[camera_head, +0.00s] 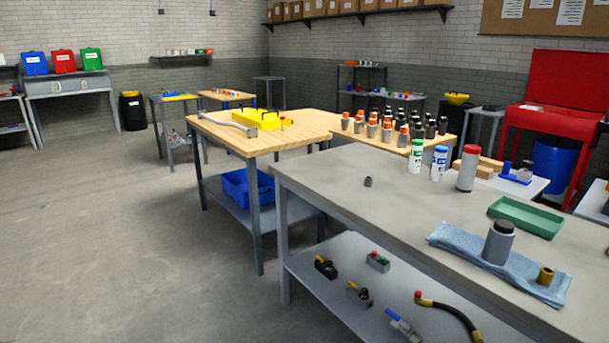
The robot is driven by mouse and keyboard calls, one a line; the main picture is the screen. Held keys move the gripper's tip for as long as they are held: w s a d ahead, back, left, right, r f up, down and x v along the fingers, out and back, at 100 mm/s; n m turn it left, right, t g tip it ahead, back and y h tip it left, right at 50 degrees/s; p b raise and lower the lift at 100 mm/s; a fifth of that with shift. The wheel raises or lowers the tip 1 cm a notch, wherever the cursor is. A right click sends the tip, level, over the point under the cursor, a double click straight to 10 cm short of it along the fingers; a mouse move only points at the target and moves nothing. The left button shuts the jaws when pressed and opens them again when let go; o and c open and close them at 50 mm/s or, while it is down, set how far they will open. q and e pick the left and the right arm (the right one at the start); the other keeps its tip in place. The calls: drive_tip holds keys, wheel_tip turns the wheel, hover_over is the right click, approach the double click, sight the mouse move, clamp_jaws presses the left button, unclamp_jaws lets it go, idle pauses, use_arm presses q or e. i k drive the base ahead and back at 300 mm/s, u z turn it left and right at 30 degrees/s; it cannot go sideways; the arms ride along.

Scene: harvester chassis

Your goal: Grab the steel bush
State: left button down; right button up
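A small dark grey metal cylinder, which looks like the steel bush (368,181), lies alone on the grey workbench (335,180). It is near the bench's far left part, with bare surface around it. A small brass-coloured bush (545,276) stands on a blue cloth (463,244) at the right of the same bench. A larger grey cylinder with a dark top (498,245) stands on that cloth too. Neither of my grippers is in view.
A green tray (526,217), white bottles (416,158) and a grey canister with a red cap (467,168) stand on the bench. Several tools lie on its lower shelf (340,290). A wooden workbench (300,127) stands behind. The concrete floor at left is clear.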

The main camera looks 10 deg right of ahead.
sight(368, 180)
drive_tip(key=u, duration=0.45)
drive_tip(key=i, duration=1)
drive_tip(key=z, duration=0.65)
drive_tip(key=i, duration=0.85)
drive_tip(key=z, duration=0.75)
